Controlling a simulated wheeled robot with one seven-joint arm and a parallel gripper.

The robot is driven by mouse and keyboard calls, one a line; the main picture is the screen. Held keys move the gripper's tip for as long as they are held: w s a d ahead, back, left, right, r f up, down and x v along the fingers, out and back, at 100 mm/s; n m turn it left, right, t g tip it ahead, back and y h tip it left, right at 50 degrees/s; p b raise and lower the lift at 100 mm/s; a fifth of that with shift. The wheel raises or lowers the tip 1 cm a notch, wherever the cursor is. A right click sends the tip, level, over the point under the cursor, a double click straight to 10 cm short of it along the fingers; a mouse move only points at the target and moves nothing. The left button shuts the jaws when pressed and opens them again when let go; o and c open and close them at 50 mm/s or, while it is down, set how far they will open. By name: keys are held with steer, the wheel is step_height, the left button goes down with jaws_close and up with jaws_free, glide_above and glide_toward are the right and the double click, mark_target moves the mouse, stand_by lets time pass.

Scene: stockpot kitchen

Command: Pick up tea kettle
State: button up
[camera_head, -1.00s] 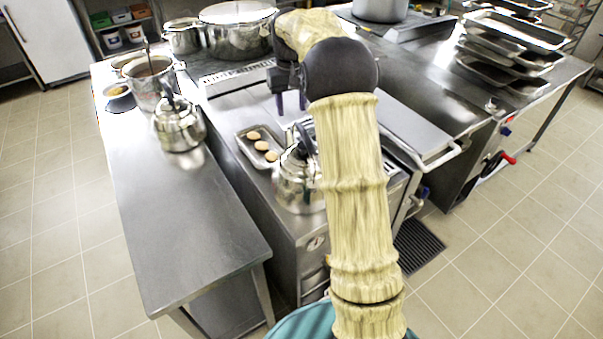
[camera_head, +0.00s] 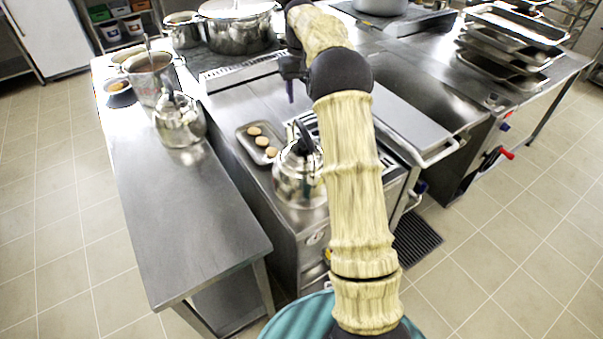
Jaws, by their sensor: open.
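A shiny metal tea kettle (camera_head: 297,178) with a black handle stands upright on the front corner of the steel counter. A second, similar kettle (camera_head: 180,122) stands upright on the lower side table at the left. My gripper (camera_head: 291,92) is above the steel counter, behind the nearer kettle and apart from both kettles. One dark finger shows clearly and the other is mostly hidden behind it. My arm covers part of the right side of the nearer kettle.
A small tray (camera_head: 249,144) with round patties lies left of the nearer kettle. Large pots (camera_head: 238,30) stand at the back. Stacked trays (camera_head: 505,50) sit at right.

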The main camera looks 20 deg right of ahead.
mark_target(301, 124)
step_height(301, 124, down, 9)
steer(key=shift+f+p, duration=0.15)
steer(key=shift+p, duration=0.95)
steer(key=shift+s+f+p, duration=0.1)
steer(key=shift+f+p, duration=0.45)
steer(key=shift+p, duration=0.1)
step_height(301, 124, down, 4)
steer(key=shift+f+p, duration=0.1)
steer(key=shift+p, duration=0.8)
jaws_close()
